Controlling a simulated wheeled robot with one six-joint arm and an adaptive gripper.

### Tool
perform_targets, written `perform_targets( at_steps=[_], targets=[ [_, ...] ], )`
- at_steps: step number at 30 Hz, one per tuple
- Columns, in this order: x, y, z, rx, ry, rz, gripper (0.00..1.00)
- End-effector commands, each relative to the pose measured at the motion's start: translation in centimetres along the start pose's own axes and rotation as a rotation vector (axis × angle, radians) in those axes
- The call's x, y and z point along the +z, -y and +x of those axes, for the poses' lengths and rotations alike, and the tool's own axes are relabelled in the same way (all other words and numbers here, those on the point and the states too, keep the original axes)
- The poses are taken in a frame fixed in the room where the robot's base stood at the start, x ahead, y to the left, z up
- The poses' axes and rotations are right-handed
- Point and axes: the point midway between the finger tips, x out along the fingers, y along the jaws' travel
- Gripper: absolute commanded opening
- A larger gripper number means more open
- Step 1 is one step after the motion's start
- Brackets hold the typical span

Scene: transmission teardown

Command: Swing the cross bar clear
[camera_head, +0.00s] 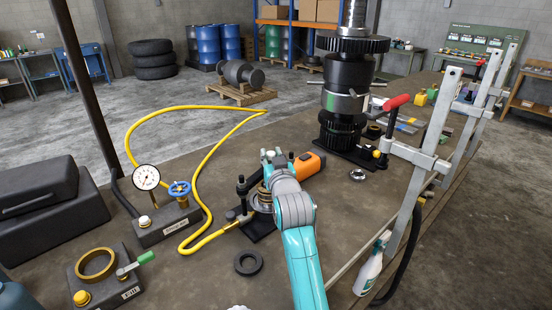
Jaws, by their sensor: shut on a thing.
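A small press fixture stands on a black base plate (258,232) mid-bench. It has a dark post (242,192) and a round metal part (262,201) in its middle. A dark cross bar (252,182) runs from the post's upper part toward my gripper (266,186). My teal and grey arm comes up from the bottom edge and covers the fixture's right side. My gripper is shut on the cross bar at this end of the arm. Its fingertips and the bar's far end are mostly hidden, so the exact grip cannot be made out.
A yellow hose (192,143) loops from the fixture around to a gauge box (165,222). A black ring (248,262) lies in front. An orange tool (308,165) lies right of my arm. A tall gear stack (345,90) and clamps (420,158) stand right.

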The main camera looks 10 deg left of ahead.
Motion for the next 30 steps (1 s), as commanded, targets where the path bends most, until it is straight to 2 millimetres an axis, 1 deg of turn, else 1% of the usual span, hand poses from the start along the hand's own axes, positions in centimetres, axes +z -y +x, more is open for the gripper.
perform_targets(
  at_steps=[9,21,22,23,24,25,30],
  targets=[
    [0.29,0.91,0.98,-0.111,0.004,0.001,0.0],
    [0.26,1.05,1.06,-0.125,0.002,0.001,0.0],
    [0.25,1.04,1.06,-0.125,0.002,0.001,0.34],
    [0.26,1.05,1.06,-0.125,0.002,0.001,0.42],
    [0.23,1.04,1.06,-0.125,0.002,0.001,0.52],
    [0.21,1.04,1.06,-0.125,0.001,0.001,0.56],
    [0.1,1.04,1.05,-0.124,0.0,0.001,0.56]
  ],
)
